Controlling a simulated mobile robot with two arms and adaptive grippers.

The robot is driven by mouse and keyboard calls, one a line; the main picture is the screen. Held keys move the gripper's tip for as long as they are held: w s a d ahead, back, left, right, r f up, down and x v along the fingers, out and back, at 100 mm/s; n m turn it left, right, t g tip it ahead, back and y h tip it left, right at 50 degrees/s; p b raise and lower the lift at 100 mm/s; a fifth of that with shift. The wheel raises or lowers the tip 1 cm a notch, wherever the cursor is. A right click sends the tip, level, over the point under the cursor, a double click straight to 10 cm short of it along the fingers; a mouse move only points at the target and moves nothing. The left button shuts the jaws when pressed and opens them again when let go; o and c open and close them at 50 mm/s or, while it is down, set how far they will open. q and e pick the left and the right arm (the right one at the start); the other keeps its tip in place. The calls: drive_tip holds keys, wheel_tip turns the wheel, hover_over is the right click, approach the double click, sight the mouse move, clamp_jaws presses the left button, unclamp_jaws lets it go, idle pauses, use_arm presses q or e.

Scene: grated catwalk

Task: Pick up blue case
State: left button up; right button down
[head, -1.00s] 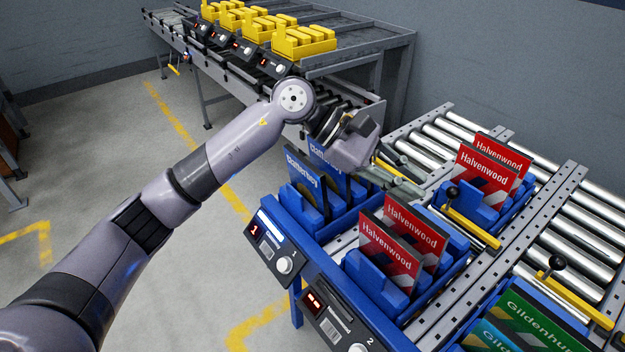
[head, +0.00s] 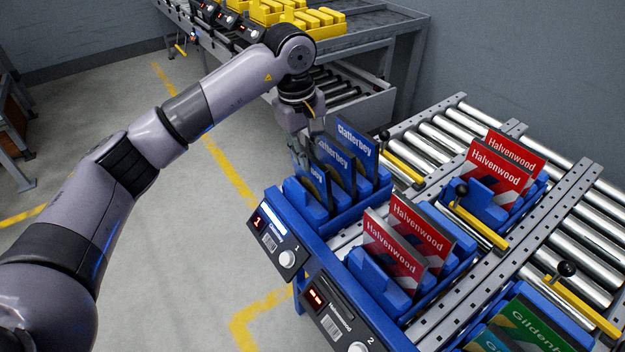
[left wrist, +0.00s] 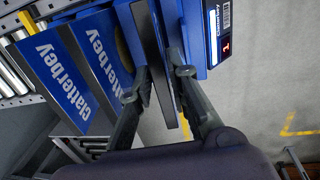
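Several blue cases marked "Clatterbey" stand upright in the blue rack (head: 335,215) at station 1: a back case (head: 357,147), a middle one and a front one, the front one partly hidden. In the left wrist view, two cases (left wrist: 58,82) show their labelled faces at left, and another case (left wrist: 158,50) stands nearly edge-on. My left gripper (head: 308,138) points down over the front of the rack. Its open fingers (left wrist: 160,85) lie on either side of the edge-on case, with gaps visible. My right gripper is out of view.
Red "Halvenwood" cases (head: 395,250) stand in a blue rack right of station 1, with more red ones (head: 497,165) behind. Green cases (head: 525,325) are at lower right. Roller conveyors (head: 440,135) run behind. Yellow bins (head: 300,20) sit on the far table. The floor at left is clear.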

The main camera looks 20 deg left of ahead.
sight(309, 182)
use_arm(q)
drive_tip(key=shift+w+d+f, duration=0.1)
drive_tip(key=shift+d+f, duration=0.05)
drive_tip(key=shift+f, duration=0.75)
drive_tip(key=shift+f+p, duration=0.4)
drive_tip(key=shift+f, duration=0.2)
drive_tip(key=f, duration=0.3)
drive_tip(key=f+p, duration=0.1)
drive_tip(key=shift+w+d+f, duration=0.15)
drive_tip(key=shift+w+d, duration=0.05)
drive_tip(key=shift+d, duration=0.05)
drive_tip(key=shift+c, duration=0.2)
clamp_jaws()
